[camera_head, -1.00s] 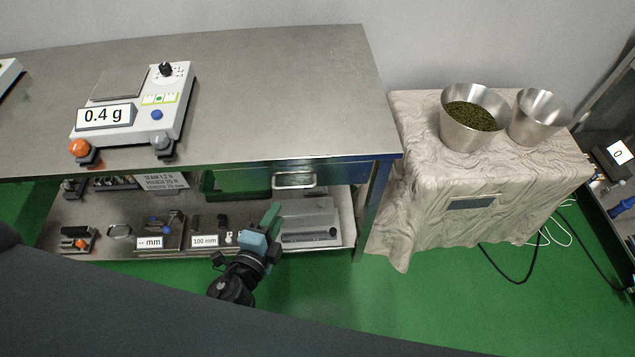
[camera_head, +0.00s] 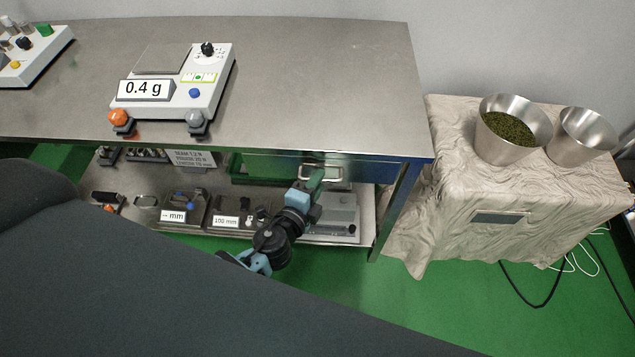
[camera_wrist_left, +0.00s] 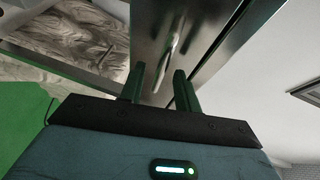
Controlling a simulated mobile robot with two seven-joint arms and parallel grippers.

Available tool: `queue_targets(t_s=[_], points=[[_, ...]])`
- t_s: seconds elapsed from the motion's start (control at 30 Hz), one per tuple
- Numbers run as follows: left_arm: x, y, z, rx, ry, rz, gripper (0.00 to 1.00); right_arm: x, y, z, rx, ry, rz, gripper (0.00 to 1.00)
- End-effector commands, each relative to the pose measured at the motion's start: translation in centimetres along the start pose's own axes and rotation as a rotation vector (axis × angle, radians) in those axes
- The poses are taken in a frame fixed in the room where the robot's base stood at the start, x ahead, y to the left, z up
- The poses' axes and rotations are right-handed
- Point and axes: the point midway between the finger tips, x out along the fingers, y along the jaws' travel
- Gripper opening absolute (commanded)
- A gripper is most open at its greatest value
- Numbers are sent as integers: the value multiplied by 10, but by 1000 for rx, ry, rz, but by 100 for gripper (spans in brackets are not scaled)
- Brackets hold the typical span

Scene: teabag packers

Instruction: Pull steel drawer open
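The steel drawer (camera_head: 340,160) is under the right end of the steel table, with a bright loop handle (camera_head: 334,172) on its front. It looks closed. In the left wrist view, the handle (camera_wrist_left: 168,62) is a slim upright bar on the steel front, ahead of the gap between my fingers. My left gripper (camera_head: 315,180) is right at the handle in the head view. In the left wrist view, its two dark green fingers (camera_wrist_left: 159,75) are apart with nothing clearly between them. Whether they touch the handle cannot be told. My right gripper is in neither view.
A scale reading 0.4 g (camera_head: 185,88) stands on the steel table (camera_head: 330,75). A lower shelf (camera_head: 240,220) holds several small tools. To the right, a cloth-covered stand (camera_head: 450,190) carries two metal buckets (camera_head: 513,130). Green floor lies open in front.

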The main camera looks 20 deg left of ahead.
Motion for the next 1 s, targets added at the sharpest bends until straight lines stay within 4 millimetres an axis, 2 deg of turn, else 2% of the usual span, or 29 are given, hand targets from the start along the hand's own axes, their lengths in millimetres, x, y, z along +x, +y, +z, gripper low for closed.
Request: queue_targets(t_s=[0.37, 0.6, 1.0], points=[[5, 0, 0, -1, 0, 0, 31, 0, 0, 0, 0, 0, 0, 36], [5, 0, 0, -1, 0, 0, 0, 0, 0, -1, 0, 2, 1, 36], [5, 0, 0, -1, -1, 1, 0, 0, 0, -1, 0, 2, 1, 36]])
